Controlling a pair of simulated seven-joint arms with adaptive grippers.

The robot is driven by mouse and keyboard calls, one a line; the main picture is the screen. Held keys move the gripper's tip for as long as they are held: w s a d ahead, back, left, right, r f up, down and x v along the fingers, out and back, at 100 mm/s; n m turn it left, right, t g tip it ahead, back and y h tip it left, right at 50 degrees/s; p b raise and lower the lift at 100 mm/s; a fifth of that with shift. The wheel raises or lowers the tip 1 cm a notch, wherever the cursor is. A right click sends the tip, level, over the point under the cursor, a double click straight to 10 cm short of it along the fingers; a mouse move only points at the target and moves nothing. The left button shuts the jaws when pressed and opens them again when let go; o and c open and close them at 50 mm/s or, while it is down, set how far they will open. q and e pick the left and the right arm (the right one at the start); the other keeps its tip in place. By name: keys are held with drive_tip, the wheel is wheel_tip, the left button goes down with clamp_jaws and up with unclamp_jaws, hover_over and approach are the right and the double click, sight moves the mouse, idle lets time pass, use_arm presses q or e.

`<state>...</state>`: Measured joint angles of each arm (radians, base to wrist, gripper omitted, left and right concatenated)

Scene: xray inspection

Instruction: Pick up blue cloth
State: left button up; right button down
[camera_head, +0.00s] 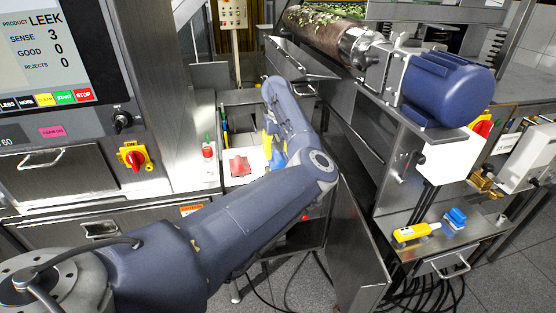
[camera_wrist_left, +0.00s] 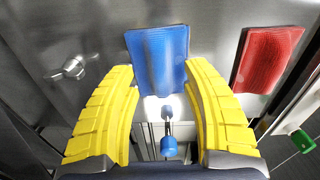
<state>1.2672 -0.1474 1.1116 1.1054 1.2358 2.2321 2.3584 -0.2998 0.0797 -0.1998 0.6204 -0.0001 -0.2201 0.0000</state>
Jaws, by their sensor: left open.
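The blue cloth (camera_wrist_left: 158,50) is a flat ribbed rectangle on a metal surface in the left wrist view. It lies ahead of and between the yellow fingertips of my left gripper (camera_wrist_left: 161,76). The gripper is open and nothing is held in it. In the head view, my left gripper (camera_head: 273,149) is over the work surface in the middle, and a small patch of the blue cloth (camera_head: 279,159) shows beside its yellow fingers. The rest of the cloth is hidden there by my arm. My right gripper is not in view.
A red cloth (camera_wrist_left: 268,58) lies right of the blue one, also seen in the head view (camera_head: 239,165). A metal knob (camera_wrist_left: 72,69) is at left. A blue-ended tool (camera_wrist_left: 169,146) shows between the fingers. A blue motor (camera_head: 448,88) stands at right.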

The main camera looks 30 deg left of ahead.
use_arm(q)
drive_tip(key=shift+f, duration=0.7)
drive_tip(key=shift+c, duration=0.5)
clamp_jaws()
